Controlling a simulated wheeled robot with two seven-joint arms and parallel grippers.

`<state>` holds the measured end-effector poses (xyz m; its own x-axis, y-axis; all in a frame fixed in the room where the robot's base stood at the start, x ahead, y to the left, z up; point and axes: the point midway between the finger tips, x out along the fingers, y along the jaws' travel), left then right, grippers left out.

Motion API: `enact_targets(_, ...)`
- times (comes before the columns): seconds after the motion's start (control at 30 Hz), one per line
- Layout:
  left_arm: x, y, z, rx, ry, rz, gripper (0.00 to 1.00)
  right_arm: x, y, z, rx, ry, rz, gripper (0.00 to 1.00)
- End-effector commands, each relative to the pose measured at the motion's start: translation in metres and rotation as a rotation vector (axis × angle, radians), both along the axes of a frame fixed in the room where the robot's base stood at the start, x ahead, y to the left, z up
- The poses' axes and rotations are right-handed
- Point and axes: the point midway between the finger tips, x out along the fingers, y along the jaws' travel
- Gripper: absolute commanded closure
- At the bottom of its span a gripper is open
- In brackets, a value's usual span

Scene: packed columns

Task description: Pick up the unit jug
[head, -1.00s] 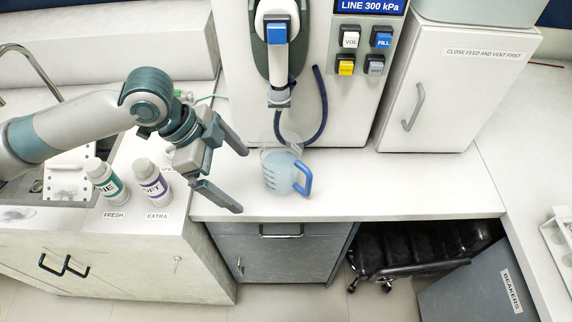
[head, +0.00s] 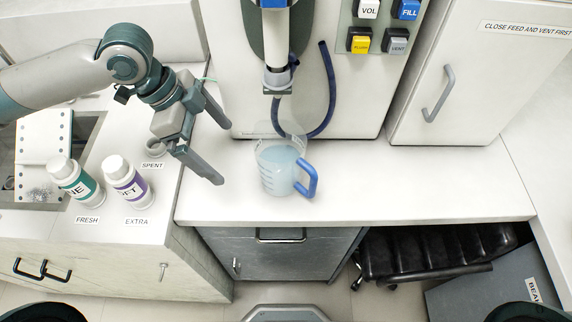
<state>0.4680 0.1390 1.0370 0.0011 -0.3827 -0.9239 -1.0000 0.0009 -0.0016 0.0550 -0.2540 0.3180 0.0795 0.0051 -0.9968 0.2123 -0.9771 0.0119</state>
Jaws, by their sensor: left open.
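The unit jug (head: 277,176) is a clear beaker-like jug with pale blue liquid and a blue handle on its right side. It stands upright on the white counter, below the nozzle of the dispensing machine. My left gripper (head: 224,152) is open and empty, to the left of the jug, with its two fingers pointing right toward it. A gap shows between the fingertips and the jug. My right gripper is not in view.
Two bottles, FRESH (head: 74,180) and EXTRA (head: 126,180), stand on the left counter close below my left arm. The dispenser nozzle (head: 278,80) and a dark blue hose (head: 329,95) hang behind the jug. The counter (head: 420,185) right of the jug is clear.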

Motion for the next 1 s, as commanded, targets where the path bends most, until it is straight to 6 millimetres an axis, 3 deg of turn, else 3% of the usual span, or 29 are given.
enact_targets(0.27,0.0,-0.022,0.003,-0.001,-0.001,-0.004,0.0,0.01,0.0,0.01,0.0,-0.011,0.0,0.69)
enact_targets(0.8,-0.001,-0.109,0.002,0.0,0.001,-0.003,0.0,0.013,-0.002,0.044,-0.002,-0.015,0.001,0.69)
enact_targets(1.0,0.0,-0.12,0.0,0.001,0.0,0.0,0.0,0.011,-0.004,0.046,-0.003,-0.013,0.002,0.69)
